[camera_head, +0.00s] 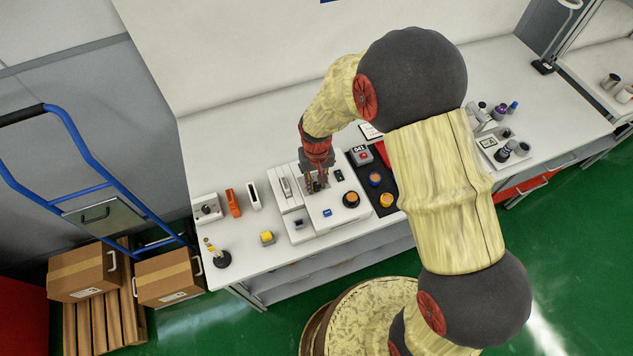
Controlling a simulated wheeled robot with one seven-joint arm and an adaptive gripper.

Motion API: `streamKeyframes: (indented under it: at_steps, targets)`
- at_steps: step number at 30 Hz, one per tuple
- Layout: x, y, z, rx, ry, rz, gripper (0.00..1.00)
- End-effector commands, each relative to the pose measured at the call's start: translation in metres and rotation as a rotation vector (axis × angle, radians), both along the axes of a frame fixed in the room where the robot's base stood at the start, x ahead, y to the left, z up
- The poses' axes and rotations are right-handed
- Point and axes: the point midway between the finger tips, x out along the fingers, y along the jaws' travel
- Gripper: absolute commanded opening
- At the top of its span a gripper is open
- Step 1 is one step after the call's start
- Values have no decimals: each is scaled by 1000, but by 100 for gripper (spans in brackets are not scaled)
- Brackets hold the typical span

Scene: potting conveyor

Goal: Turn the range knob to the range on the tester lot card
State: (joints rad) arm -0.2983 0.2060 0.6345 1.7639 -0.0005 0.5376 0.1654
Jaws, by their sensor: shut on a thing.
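A white tester (311,222) stands near the front of the bench, left of my arm. My gripper (317,187) points down onto its upper panel. The fingers are shut on what seems to be the range knob, which they mostly hide; its pointer and scale cannot be read. A blue button or switch (327,212) lies below the fingers. A white card (371,131) behind the tester is partly covered by my arm; I cannot tell whether it is the lot card.
The bench behind is clear.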

Motion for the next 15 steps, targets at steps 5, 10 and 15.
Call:
streamKeyframes:
  at_steps: [5, 10, 15]
  targets:
    - [1, 1, 0, 1, -2, -1, 0]
    - [1, 1, 0, 1, -2, -1, 26]
    - [0, 0, 0, 1, -1, 0, 36]
